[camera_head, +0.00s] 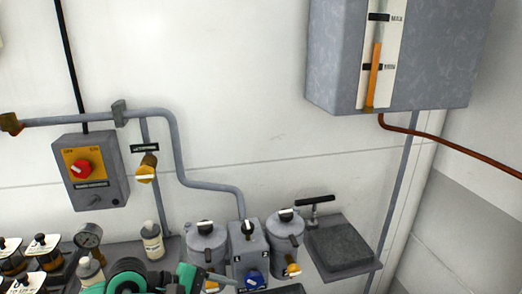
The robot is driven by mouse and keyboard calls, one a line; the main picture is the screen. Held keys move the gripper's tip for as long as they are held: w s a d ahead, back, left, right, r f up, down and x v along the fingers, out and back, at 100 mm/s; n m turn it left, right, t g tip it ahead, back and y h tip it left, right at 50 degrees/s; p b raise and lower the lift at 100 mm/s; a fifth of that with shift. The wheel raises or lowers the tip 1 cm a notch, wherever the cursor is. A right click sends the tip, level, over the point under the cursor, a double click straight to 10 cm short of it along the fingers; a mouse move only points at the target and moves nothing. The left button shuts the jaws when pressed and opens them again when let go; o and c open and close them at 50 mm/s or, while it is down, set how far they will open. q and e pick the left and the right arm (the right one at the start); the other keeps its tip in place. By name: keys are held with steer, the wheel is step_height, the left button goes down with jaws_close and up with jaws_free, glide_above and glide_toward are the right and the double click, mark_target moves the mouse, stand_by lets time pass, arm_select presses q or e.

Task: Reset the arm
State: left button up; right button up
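A teal and black rounded part (128,277) is cut off by the bottom edge, left of centre. I cannot tell whether it belongs to me or to the place.
A shelf holds several grey canisters (206,245), white bottles (152,240), a gauge (88,237) and a flat dark plate (340,247). A switch box (92,170) with a red knob, grey pipes (175,150) and a large grey tank (420,50) are on the wall.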

arm_select(q)
step_height(320, 180, up, 12)
steer(key=s+d+n+t+h, duration=0.1)
steer(key=d+n+t+h, duration=0.1)
steer(key=n+t+h, duration=0.95)
steer(key=w+a+n+t+y, duration=0.3)
steer(key=a+n+t+y, duration=0.35)
steer(key=n+y, duration=1)
steer(key=s+a+f+n+g+y, duration=0.1)
steer(key=a+f+n+g+y, duration=0.1)
steer(key=a+f+n+y, duration=0.65)
steer(key=s+a+f+n+g+h, duration=0.15)
steer(key=f+n, duration=0.35)
steer(key=n, duration=0.8)
steer(key=s+f+n+g+h, duration=0.1)
steer(key=s+f+n+g, duration=0.9)
steer(key=s+f+g, duration=0.65)
steer(key=s+f+t, duration=0.2)
steer(key=s+f, duration=0.1)
steer(key=f, duration=2.7)
steer(key=s+a+f+g, duration=0.1)
steer(key=s+a+f, duration=0.2)
steer(key=s+f, duration=1.7)
steer(key=shift+f+m+g, duration=0.35)
steer(key=shift+f+g, duration=0.05)
steer(key=shift+f, duration=0.3)
